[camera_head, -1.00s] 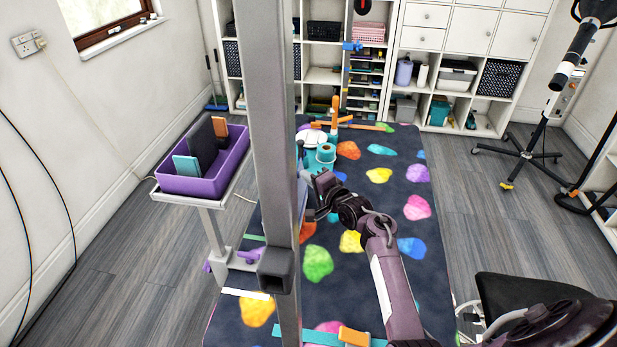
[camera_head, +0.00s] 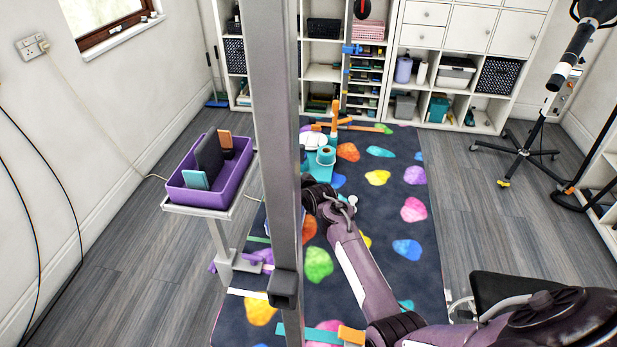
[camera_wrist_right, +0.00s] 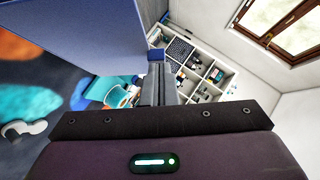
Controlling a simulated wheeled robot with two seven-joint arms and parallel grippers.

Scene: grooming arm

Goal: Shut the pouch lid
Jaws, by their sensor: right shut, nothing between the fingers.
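A large flat blue panel fills the upper left of the right wrist view (camera_wrist_right: 75,35). It appears to be part of the pouch, but I cannot tell whether it is the lid or the body. My right gripper (camera_wrist_right: 158,82) is shut and empty, its fingers beside the panel's right edge. I cannot tell whether they touch it. In the head view my right arm reaches in from the lower right, and the grey post hides the fingers and most of the pouch. My left gripper is not in view.
A purple tray (camera_head: 212,197) is at the left. Teal items and a tape roll (camera_head: 325,155) lie at the mat's far end. The mat's right side is clear.

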